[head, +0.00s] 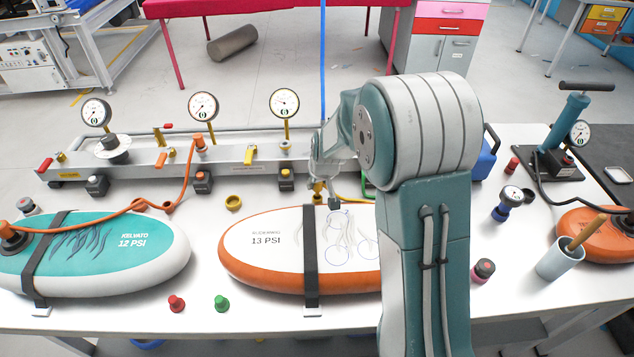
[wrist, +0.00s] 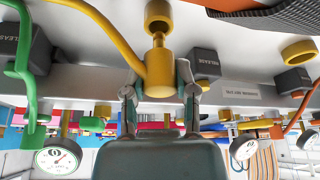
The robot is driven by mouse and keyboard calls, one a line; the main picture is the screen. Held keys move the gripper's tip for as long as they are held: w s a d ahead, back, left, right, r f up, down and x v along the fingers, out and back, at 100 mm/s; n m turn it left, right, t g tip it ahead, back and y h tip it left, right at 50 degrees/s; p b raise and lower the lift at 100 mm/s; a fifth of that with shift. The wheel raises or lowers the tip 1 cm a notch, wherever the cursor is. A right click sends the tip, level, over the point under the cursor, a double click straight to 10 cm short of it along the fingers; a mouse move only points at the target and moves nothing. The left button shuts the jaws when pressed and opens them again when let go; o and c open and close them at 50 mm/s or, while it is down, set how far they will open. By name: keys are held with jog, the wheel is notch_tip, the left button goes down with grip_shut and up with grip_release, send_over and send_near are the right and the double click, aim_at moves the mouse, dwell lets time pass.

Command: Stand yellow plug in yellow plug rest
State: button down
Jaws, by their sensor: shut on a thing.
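The yellow plug (wrist: 159,75) is a yellow cylinder with a narrow neck and a wider end, and a yellow hose runs from its side. My gripper (wrist: 160,92) is shut on it, one finger on each side. In the head view the plug (head: 318,188) shows small below my gripper (head: 324,182), near the back edge of the orange-rimmed white board. A yellow ring-shaped cup, apparently the yellow plug rest (head: 233,202), sits on the table to the left of my gripper. It also shows in the wrist view (wrist: 298,50), apart from the plug.
The orange-rimmed board (head: 262,270) lies in front, strapped, and a teal board (head: 150,240) lies left. The gauge rail (head: 230,155) runs behind, with dark release blocks (head: 203,182) before it. An orange hose (head: 186,170) crosses left of the rest.

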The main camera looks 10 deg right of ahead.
jog(key=shift+f, duration=1.05)
dwell(0.4)
jog(key=shift+c, duration=1.6)
grip_release()
jog(key=v, duration=1.1)
jog(key=shift+r, duration=0.35)
jog(key=shift+s, duration=0.15)
jog(key=s+r, duration=0.4)
jog(key=s, duration=0.5)
jog(key=s+r+m, duration=0.1)
jog(key=s+r, duration=0.3)
jog(key=s, duration=0.4)
jog(key=s+r+t, duration=0.1)
jog(key=s+r, duration=0.2)
jog(key=s, duration=0.6)
jog(key=shift+s+a+r+h, duration=0.3)
jog(key=shift+s+a+r, duration=0.05)
jog(key=shift+r, duration=0.05)
